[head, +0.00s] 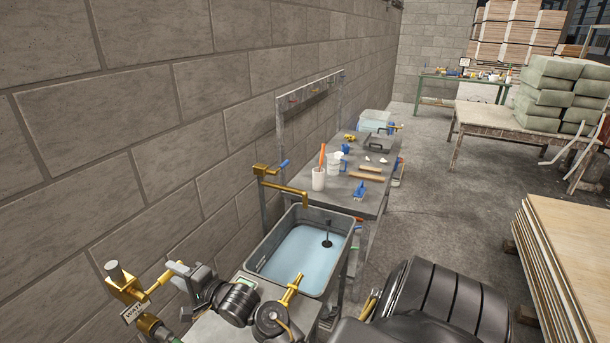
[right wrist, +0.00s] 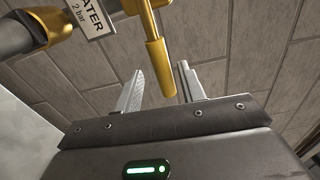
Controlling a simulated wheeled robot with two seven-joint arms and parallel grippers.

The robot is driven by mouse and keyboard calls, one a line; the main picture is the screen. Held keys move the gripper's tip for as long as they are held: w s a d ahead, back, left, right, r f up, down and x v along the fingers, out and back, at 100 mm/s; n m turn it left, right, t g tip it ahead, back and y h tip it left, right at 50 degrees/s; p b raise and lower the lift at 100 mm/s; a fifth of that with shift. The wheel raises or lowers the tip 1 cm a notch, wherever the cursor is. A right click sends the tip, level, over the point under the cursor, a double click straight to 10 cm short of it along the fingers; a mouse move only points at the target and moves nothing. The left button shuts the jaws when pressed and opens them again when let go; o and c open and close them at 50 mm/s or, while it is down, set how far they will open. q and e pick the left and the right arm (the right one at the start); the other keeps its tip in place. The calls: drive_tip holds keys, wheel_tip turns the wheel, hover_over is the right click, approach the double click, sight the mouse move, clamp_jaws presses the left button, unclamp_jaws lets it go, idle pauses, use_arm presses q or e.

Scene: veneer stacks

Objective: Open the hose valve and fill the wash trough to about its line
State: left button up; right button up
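The wash trough (head: 258,252) is a grey tub holding pale blue water; I cannot make out its line. A brass spout (head: 285,189) reaches over its far part, with no clear stream visible. The brass hose valve (head: 122,281) is on the wall at the lower left, with a "WATER" tag (head: 133,312). My right gripper (head: 177,271) is at the valve's lever (head: 160,281). In the right wrist view, my right gripper (right wrist: 160,92) has its fingers apart, with the yellow lever (right wrist: 156,55) hanging toward the gap; contact is unclear. My left gripper is not in view.
A grey bench (head: 345,200) beyond the trough holds a white cup (head: 318,179), blue tools and other small items. A block wall runs along the left. Stacked veneer sheets (head: 570,255) stand at the right.

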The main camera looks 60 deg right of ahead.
drive_tip(key=s, duration=0.5)
drive_tip(key=shift+s+d, duration=0.2)
drive_tip(key=shift+d, duration=0.2)
idle(0.4)
